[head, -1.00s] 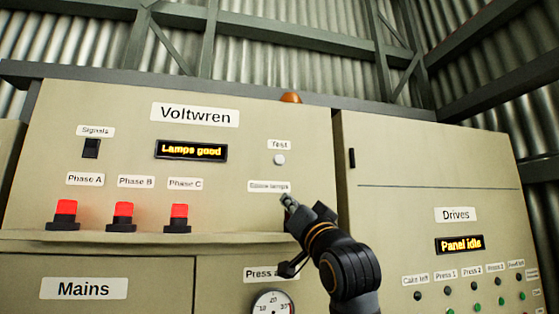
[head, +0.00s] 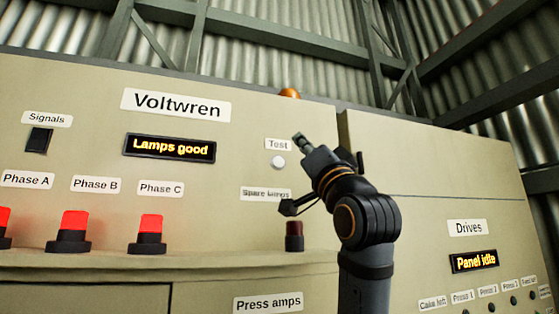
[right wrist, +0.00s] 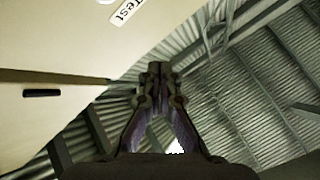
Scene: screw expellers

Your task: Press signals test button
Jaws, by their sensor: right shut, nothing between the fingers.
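The test button (head: 278,162) is a small round white button on the beige panel, under the "Test" label (head: 278,144). My right gripper (head: 299,138) is shut and empty, its tips up and just right of the label and button. I cannot tell the gap to the panel. In the right wrist view the shut fingers (right wrist: 155,68) point past the panel edge, with the Test label (right wrist: 127,12) above left and part of the button (right wrist: 106,2) at the top edge. The display (head: 169,148) reads "Lamps good". My left gripper is not in view.
Three red phase lamps (head: 70,228) are lit on the ledge at left. A dark red spare lamp (head: 294,236) stands below the Spare lamps label. The black Signals switch (head: 38,140) is at upper left. The Drives display (head: 474,261) reads "Panel idle".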

